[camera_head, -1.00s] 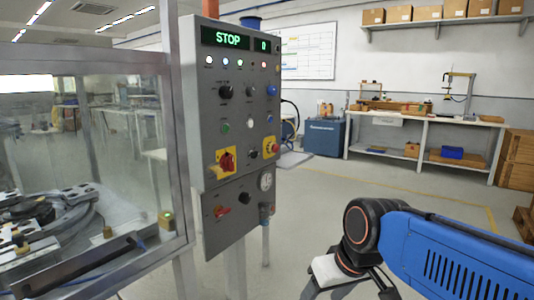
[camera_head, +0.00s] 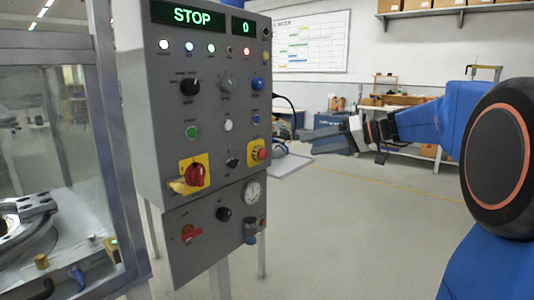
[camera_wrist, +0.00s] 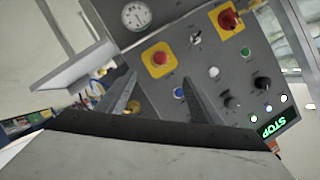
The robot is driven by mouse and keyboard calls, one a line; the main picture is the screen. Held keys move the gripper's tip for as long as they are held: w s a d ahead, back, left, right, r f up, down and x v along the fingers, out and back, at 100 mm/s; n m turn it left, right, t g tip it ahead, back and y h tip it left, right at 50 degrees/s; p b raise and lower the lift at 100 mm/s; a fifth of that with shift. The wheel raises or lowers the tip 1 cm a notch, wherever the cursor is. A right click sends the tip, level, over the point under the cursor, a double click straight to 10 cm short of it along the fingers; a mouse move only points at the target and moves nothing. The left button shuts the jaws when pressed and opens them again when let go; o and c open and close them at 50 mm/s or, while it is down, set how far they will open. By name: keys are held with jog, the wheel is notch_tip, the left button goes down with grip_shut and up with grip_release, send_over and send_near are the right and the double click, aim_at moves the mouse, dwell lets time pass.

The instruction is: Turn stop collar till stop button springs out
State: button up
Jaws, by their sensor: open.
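The stop button (camera_head: 262,154) is a red knob on a yellow square plate on the right side of the grey control panel (camera_head: 150,130). In the wrist view the stop button (camera_wrist: 160,58) shows on its yellow plate beyond the fingers, between their tips in the picture. Its collar cannot be told apart from the knob and plate. My gripper (camera_head: 306,134) is to the right of the panel in the head view, fingers toward it, apart from the button. In the wrist view my gripper (camera_wrist: 158,78) has its two fingers spread, with nothing between them.
A red rotary switch (camera_head: 194,175) on a larger yellow plate sits left of the button. A black selector (camera_head: 232,162) lies between them. A gauge (camera_head: 252,193) is below. The display (camera_head: 187,16) reads STOP. A glazed enclosure (camera_head: 60,150) stands left. Floor to the right is clear.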

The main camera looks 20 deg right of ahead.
send_near(267, 152)
jog(key=x, duration=1)
dwell(0.3)
jog(key=c, duration=1.1)
